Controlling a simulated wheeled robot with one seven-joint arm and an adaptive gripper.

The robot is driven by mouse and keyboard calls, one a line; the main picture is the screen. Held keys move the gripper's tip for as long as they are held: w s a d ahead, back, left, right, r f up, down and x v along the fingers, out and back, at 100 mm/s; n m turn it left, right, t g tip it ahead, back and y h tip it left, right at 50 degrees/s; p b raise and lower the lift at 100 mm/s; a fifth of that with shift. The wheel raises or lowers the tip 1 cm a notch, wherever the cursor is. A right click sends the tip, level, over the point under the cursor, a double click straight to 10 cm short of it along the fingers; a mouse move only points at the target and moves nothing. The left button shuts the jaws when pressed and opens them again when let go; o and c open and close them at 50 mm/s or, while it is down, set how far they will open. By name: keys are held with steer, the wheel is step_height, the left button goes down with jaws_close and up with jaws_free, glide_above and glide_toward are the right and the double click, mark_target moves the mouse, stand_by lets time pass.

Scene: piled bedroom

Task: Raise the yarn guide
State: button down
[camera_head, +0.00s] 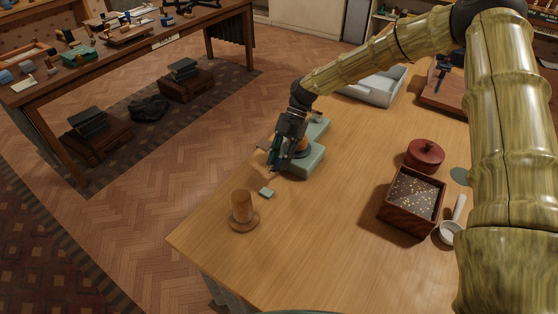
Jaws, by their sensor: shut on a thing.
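My gripper (276,160) is at the left side of this device, pointing down. Its jaws are shut on a small part there, which appears to be the yarn guide. The fingers and the dark wrist hide most of that part, so I cannot make out its shape or tilt.
A wooden spool on a round base (243,210) and a small green block (266,193) stand near the table's left edge. A dark box of speckled contents (398,216), a red lidded pot (425,154) and a white scoop (452,231) are at right. The front middle of the table (310,240) is clear.

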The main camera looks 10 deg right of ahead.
steer(key=c, duration=1.2)
jaws_free()
steer(key=v, duration=1.2)
